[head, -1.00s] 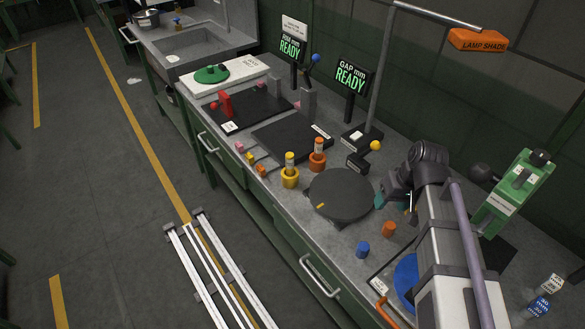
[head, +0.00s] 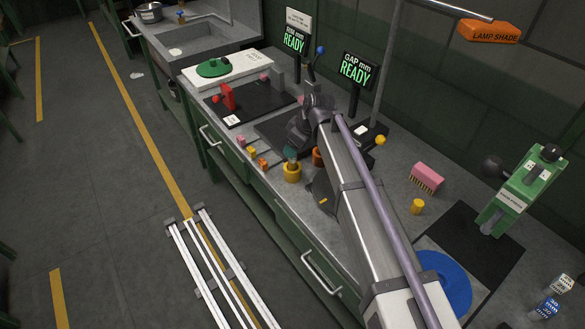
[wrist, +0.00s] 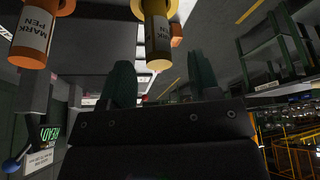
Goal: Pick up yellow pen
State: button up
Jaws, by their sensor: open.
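The yellow pen (wrist: 158,38) has a yellow end and a white MARK PEN label. In the wrist view, which is upside down, it stands in line with the gap between my two teal fingers. My gripper (wrist: 161,68) is open, and I see a gap on both sides of the pen. In the head view my gripper (head: 292,153) is just above the yellow cup (head: 292,173), where a finger and the arm hide most of the pen. I cannot tell how deep the pen sits between the fingers.
An orange pen (wrist: 35,35) stands close by, in an orange cup (head: 317,157) partly behind my arm. Small coloured blocks (head: 252,152) lie left of the yellow cup. Black plates, a READY sign (head: 355,71) and a lamp stand are behind. A pink brush (head: 426,178) lies right.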

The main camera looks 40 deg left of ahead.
aim_at(292, 163)
jog(key=b+x, duration=0.5)
jog(key=shift+w+f, duration=0.15)
jog(key=shift+f, duration=0.05)
jog(key=shift+r+p, duration=0.25)
jog(key=shift+p, duration=0.05)
jog(key=c, duration=1)
